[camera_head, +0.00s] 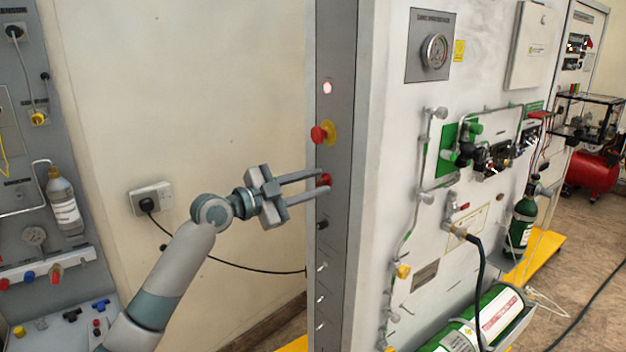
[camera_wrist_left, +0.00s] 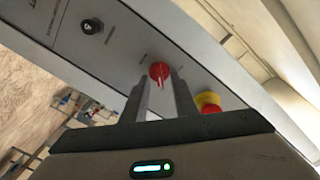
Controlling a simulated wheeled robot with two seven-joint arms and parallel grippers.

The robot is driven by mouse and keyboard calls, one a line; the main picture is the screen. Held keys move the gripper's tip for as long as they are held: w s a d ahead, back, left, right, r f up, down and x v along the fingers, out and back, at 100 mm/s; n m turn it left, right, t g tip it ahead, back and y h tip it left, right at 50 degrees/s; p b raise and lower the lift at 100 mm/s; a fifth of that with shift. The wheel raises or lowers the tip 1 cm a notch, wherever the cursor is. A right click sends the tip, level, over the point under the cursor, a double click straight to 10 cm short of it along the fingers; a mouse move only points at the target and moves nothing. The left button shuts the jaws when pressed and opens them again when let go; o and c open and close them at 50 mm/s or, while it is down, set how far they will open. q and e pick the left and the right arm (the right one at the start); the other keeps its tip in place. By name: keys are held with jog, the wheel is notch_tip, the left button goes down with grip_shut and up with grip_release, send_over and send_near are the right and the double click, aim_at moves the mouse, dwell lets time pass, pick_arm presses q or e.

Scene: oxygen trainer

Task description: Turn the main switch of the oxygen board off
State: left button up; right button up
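The oxygen board's narrow grey side panel (camera_head: 335,70) stands upright in the middle of the head view. Its red rotary main switch (camera_head: 323,180) sits below the emergency stop. In the left wrist view the red switch (camera_wrist_left: 159,72) shows between the fingertips, its grip ridge slightly tilted. My left gripper (camera_head: 322,183) is open, one finger on each side of the switch; it also shows in the left wrist view (camera_wrist_left: 160,88). I cannot tell whether the fingers touch the knob. My right gripper is not in view.
A red emergency stop on a yellow base (camera_head: 322,133) is just above the switch; a black knob (camera_head: 322,225) is just below. A wall socket (camera_head: 151,197) with a black cable is at left.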

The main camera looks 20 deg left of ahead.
pick_arm(q)
grip_shut()
